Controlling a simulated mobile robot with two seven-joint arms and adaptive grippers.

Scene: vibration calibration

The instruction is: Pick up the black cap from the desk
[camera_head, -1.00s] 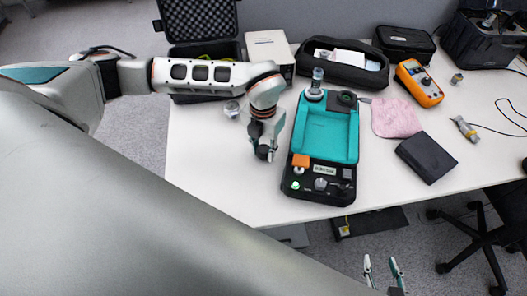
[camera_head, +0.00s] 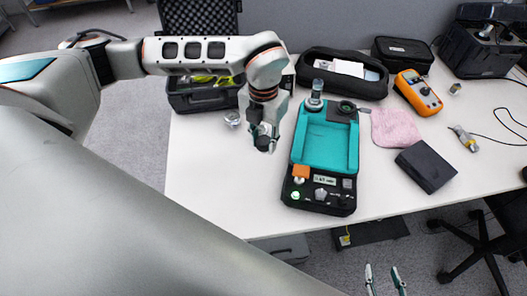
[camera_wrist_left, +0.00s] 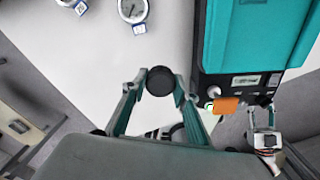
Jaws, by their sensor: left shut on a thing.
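The black cap (camera_wrist_left: 159,81) is a small dark disc between the fingertips of my left gripper (camera_wrist_left: 158,92) in the left wrist view. My left gripper also shows in the head view (camera_head: 263,138), shut on the cap (camera_head: 262,143) above the white desk (camera_head: 205,185), left of the teal-and-black device. My right gripper (camera_head: 386,280) shows at the bottom edge of the head view, in front of the desk, with its two fingers apart and nothing between them.
The teal-and-black device (camera_head: 325,146) stands right of my left gripper. A metal-and-glass round piece (camera_head: 232,118) lies to the left. A black pouch (camera_head: 345,72), orange multimeter (camera_head: 418,92), pink cloth (camera_head: 395,127) and black box (camera_head: 426,166) lie behind and right. The front left desk is clear.

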